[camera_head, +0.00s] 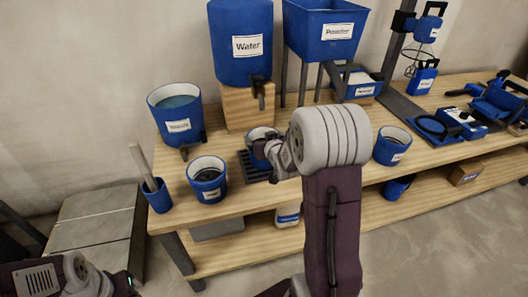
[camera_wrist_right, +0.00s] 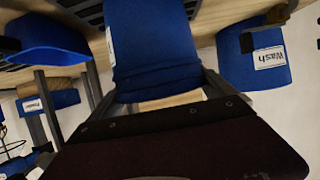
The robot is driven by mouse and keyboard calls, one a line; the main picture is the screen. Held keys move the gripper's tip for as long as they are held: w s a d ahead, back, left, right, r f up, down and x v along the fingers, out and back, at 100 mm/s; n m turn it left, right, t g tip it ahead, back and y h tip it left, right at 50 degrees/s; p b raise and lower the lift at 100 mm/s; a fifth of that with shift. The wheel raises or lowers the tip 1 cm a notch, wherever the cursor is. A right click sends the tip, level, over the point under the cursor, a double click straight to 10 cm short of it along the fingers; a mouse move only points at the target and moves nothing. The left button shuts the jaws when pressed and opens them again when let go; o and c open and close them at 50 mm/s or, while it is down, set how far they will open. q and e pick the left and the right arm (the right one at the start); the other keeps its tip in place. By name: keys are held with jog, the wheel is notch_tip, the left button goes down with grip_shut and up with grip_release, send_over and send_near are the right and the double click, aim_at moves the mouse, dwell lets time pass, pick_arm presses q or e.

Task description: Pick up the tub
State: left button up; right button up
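A small blue tub (camera_head: 259,133) stands on the dark grate (camera_head: 256,172) below the water tank's tap. My right gripper (camera_head: 266,150) is at the tub's front right side, and my wrist hides part of both. In the right wrist view the blue body of the tub (camera_wrist_right: 155,50) fills the space between the two fingers of the gripper (camera_wrist_right: 160,85). I cannot tell whether the fingers press on it. Parts of my left arm show at the lower left of the head view, but its gripper does not show.
A blue water tank (camera_head: 240,55) on a wooden block and a powder hopper (camera_head: 322,35) stand behind. A wash bucket (camera_head: 176,112), an open tub (camera_head: 207,182) and a holder (camera_head: 158,195) with a stick are left. Another tub (camera_head: 391,147) stands right of my arm.

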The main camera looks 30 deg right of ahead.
jog(key=shift+w+r, duration=0.1)
jog(key=shift+c, duration=0.5)
jog(key=shift+r+p, duration=0.4)
jog(key=shift+r, duration=0.15)
jog(key=s+d+r+p, duration=0.7)
jog(key=s+d+r, duration=0.1)
jog(key=r, duration=0.2)
jog(key=shift+s+d+p, duration=0.15)
jog(key=shift+d+p, duration=0.05)
jog(key=shift+p, duration=0.1)
